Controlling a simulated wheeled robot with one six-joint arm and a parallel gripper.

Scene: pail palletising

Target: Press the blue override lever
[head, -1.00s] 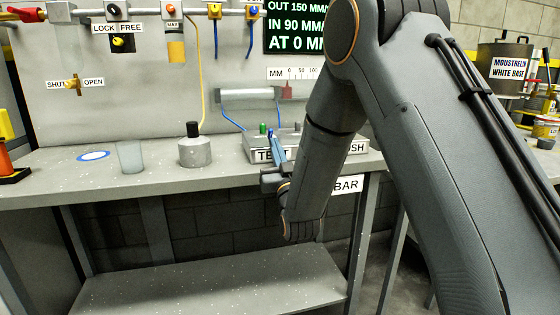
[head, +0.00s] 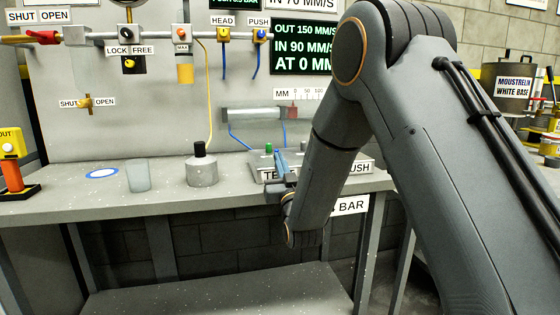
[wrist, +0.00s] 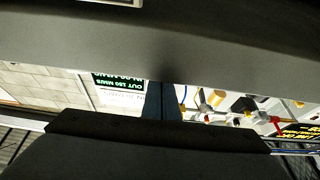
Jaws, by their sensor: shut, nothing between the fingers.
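A grey valve block (head: 360,167) sits on the bench's front edge, its white label partly covered by my gripper and arm. A green button (head: 268,148) stands on the block. A small blue part (head: 276,147) beside it looks like the blue lever, mostly hidden behind my fingers. My gripper (head: 281,163) is shut and empty, its slim bluish fingers pointing up in front of the block. I cannot tell whether they touch the lever. In the wrist view my shut fingers (wrist: 162,102) show against an upside-down panel; the lever cannot be made out there.
The bench (head: 60,207) also holds a grey cylinder with a black knob (head: 201,168), a clear cup (head: 138,177) and a blue ring (head: 102,173). A horizontal cylinder (head: 252,113) with blue hoses is behind the block. A red-and-yellow post (head: 12,175) stands at left.

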